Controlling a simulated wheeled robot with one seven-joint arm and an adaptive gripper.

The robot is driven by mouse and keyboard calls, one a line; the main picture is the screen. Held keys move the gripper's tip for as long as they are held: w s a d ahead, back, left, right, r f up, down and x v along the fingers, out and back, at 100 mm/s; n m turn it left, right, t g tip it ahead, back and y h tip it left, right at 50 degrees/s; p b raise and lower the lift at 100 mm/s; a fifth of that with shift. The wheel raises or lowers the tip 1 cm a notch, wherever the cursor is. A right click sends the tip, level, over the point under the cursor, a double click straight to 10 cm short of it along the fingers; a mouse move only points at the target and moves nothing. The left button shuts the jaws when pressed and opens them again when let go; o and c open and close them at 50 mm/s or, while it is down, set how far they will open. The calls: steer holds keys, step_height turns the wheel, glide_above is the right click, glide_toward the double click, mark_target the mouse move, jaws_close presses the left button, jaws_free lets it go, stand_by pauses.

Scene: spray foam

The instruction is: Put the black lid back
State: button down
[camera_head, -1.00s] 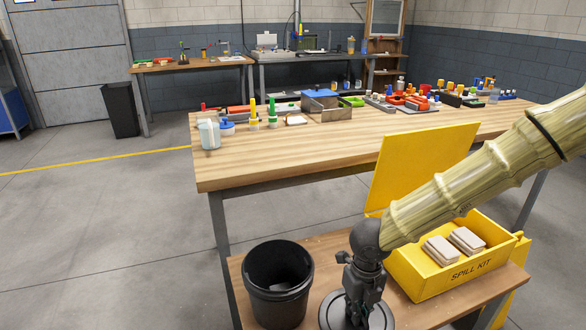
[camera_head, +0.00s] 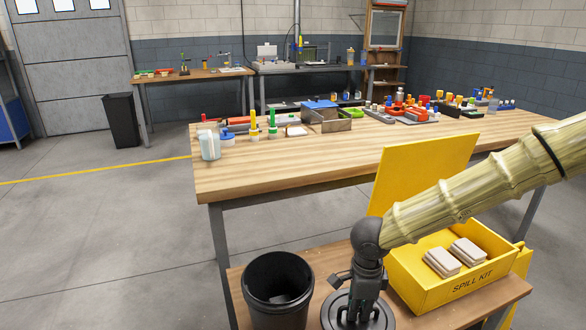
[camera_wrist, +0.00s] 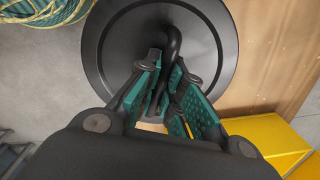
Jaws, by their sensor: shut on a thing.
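The black lid (camera_head: 336,312) is a round disc at the bottom of the head view, above the low wooden shelf and right of the black bucket. It fills the upper middle of the wrist view (camera_wrist: 112,45), with its curved black handle (camera_wrist: 172,38) between my fingers. My gripper (camera_head: 357,304) is shut on that handle, with teal finger pads on both sides in the wrist view (camera_wrist: 168,75). The gap between lid and shelf is hard to judge.
A yellow spill kit box (camera_head: 440,291) holding pale pads stands on the shelf (camera_head: 330,252) at the right, its yellow lid panel (camera_head: 425,170) raised behind it. A long workbench (camera_head: 300,165) with several bottles and tools stands behind. Open floor lies left.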

steer(key=n, duration=0.2)
steer(key=w+n, duration=0.1)
steer(key=n, duration=0.1)
steer(key=shift+d+r+n, duration=0.15)
steer(key=shift+r+n, duration=0.05)
steer(key=shift+n, duration=0.1)
steer(key=n, duration=0.3)
steer(key=w+n, duration=0.1)
steer(key=shift+d+r, duration=0.15)
steer(key=shift+d, duration=0.1)
steer(key=n, duration=0.2)
steer(key=w+n, duration=0.1)
steer(key=n, duration=0.2)
steer(key=shift+d+r, duration=0.2)
steer(key=n, duration=0.3)
steer(key=w+n, duration=0.1)
steer(key=n, duration=0.1)
steer(key=shift+d+r, duration=0.15)
steer(key=shift+d, duration=0.15)
